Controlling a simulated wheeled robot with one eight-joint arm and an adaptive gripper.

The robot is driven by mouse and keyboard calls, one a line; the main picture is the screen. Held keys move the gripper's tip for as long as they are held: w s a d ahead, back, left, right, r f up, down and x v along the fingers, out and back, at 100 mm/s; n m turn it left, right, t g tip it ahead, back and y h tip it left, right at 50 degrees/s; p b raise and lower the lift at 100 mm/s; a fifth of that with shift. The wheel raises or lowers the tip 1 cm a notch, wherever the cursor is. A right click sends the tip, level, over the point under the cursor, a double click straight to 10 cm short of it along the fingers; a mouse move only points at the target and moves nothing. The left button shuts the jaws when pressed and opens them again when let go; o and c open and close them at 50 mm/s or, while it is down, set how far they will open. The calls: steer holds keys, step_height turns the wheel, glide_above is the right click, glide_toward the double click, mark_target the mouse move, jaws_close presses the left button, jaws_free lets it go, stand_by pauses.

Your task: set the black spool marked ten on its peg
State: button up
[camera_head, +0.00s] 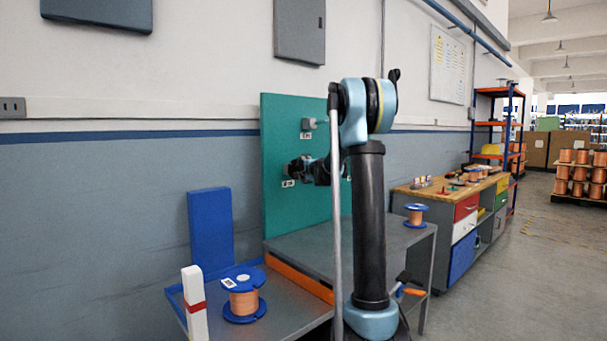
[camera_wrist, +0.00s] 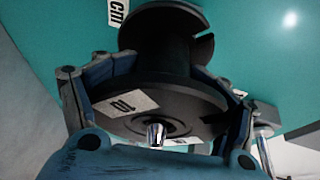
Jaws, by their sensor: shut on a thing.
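The black spool marked ten (camera_wrist: 185,92) fills the middle of the wrist view, its near flange carrying a white label that reads 10. My gripper (camera_wrist: 158,85) is shut on it, with a finger at each side of the flange. A bright metal peg tip (camera_wrist: 157,134) shows at the spool's hub, and the spool appears to be around this peg. How far along the peg it sits is hidden. In the head view my gripper (camera_head: 308,171) is at the teal panel (camera_head: 281,120), and my arm partly hides the spool.
Another metal peg (camera_wrist: 263,150) stands right of the spool in the wrist view. A grey peg mount (camera_head: 308,124) is higher on the panel. An orange-wound blue spool (camera_head: 244,303) and a red-banded white post (camera_head: 195,311) stand at lower left. A smaller spool (camera_head: 416,215) stands right.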

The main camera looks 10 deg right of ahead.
stand_by(0.4)
steer(key=o, duration=1.3)
steer(key=v, duration=1.1)
steer(key=shift+s+d, duration=0.1)
steer(key=shift+s, duration=0.3)
